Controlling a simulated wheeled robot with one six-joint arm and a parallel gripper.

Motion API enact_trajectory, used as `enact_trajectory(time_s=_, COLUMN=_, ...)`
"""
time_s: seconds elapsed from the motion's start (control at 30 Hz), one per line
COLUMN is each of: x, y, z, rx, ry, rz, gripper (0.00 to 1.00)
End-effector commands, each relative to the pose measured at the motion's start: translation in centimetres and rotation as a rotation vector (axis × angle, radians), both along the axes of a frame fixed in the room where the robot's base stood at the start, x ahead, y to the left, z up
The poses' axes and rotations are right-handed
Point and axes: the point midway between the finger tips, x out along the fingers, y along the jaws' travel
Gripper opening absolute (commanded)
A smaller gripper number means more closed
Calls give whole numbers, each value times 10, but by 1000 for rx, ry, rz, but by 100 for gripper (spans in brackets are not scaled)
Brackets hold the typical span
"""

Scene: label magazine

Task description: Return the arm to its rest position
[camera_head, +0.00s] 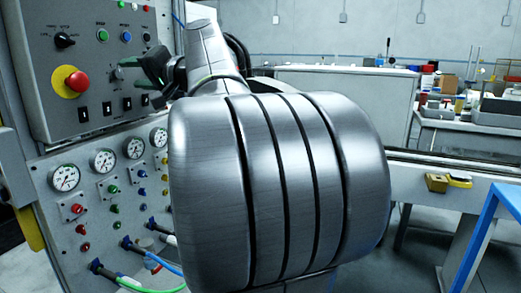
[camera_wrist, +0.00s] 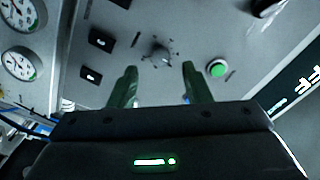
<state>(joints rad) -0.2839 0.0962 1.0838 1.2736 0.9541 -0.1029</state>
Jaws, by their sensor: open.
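My gripper (camera_wrist: 158,88) shows in the wrist view with two dark green fingers apart and nothing between them. Beyond the fingertips is a grey control panel with a rotary knob (camera_wrist: 160,54) and a lit green button (camera_wrist: 216,68). I cannot tell the exact gap between fingers and panel. In the head view my arm's large metal link fills the middle and hides much of the scene. The gripper (camera_head: 150,72) shows there as a dark shape in front of the upper control panel (camera_head: 50,25).
A red emergency stop (camera_head: 76,81) sits on the panel's left. Below are several gauges (camera_head: 103,160), small buttons, and green and blue hoses (camera_head: 150,286). A workbench with trays (camera_head: 495,112) stands at the right. A blue frame (camera_head: 490,215) is at the right edge.

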Motion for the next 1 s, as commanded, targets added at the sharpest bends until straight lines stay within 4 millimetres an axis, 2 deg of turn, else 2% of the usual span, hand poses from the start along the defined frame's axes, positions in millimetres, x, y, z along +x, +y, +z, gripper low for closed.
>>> enact_trajectory(time_s=0.1, x=8, y=23, z=-1, rx=0, ry=2, rz=5, gripper=44)
enact_trajectory(time_s=0.2, x=14, y=35, z=3, rx=6, ry=16, rz=1, gripper=44)
enact_trajectory(time_s=1.0, x=14, y=32, z=4, rx=248, ry=605, rz=-1, gripper=44)
